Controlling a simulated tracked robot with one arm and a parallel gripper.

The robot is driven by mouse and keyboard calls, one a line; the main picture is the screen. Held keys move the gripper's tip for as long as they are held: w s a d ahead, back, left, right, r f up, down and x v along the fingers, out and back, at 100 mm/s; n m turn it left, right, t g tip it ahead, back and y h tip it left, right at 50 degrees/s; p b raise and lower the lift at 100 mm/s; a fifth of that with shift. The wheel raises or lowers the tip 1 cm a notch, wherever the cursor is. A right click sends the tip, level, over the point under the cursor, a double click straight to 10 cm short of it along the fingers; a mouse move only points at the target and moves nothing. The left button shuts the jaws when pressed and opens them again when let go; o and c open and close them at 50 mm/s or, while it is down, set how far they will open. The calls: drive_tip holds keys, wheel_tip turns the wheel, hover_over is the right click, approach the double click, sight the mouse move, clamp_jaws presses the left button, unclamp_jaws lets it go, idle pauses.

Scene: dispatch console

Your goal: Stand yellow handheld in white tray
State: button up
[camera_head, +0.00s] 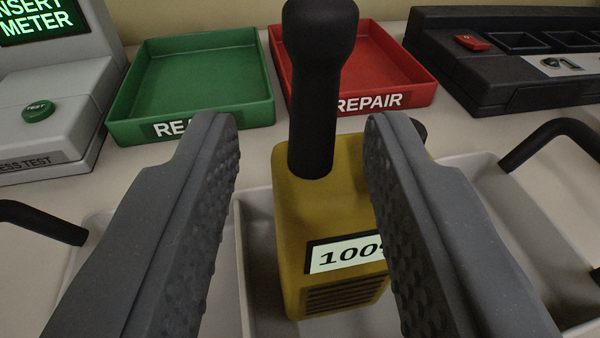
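The yellow handheld (290,230) has a thick black antenna and a white label starting "100", its end cut off by my right finger. It stands upright, or nearly so, in a compartment of the white tray (492,192), right of a divider. I cannot tell for sure whether its base rests on the tray floor. My gripper (298,125) is open, with one finger on each side of the handheld. A gap shows between the left finger and the handheld. The right finger covers the handheld's right edge, so contact there is unclear.
Behind the white tray are a green tray (190,127) and a red tray (390,102) marked REPAIR, both empty where visible. A grey tester (50,100) stands at left, a black charger-like unit (490,95) at right. Black handles (548,142) rise at the white tray's sides.

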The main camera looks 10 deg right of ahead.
drive_tip(key=shift+r, duration=0.1)
drive_tip(key=p+v, duration=0.1)
drive_tip(key=v, duration=1.1)
drive_tip(key=shift+a, duration=0.1)
drive_tip(key=w+d+r+n+y, duration=0.1)
drive_tip(key=w+d+r+y, duration=0.15)
drive_tip(key=r, duration=0.65)
drive_tip(key=w+d+r+t+y, duration=0.1)
drive_tip(key=r+y, duration=0.2)
drive_tip(key=r, duration=0.6)
drive_tip(key=w+d+r+n+y, duration=0.1)
drive_tip(key=r+y, duration=0.2)
drive_tip(key=r, duration=0.7)
drive_tip(key=s+d+r+h, duration=0.2)
drive_tip(key=s+d+r, duration=0.4)
drive_tip(key=d, duration=0.3)
drive_tip(key=s+d+r+g+h, duration=0.1)
drive_tip(key=s+d+r+h, duration=0.2)
drive_tip(key=s+d+r, duration=0.3)
drive_tip(key=s+d, duration=0.2)
drive_tip(key=d, duration=0.2)
drive_tip(key=shift+d+n+g, duration=0.15)
drive_tip(key=shift+n+g, duration=0.15)
drive_tip(key=shift+n, duration=0.1)
drive_tip(key=shift+s+r, duration=0.1)
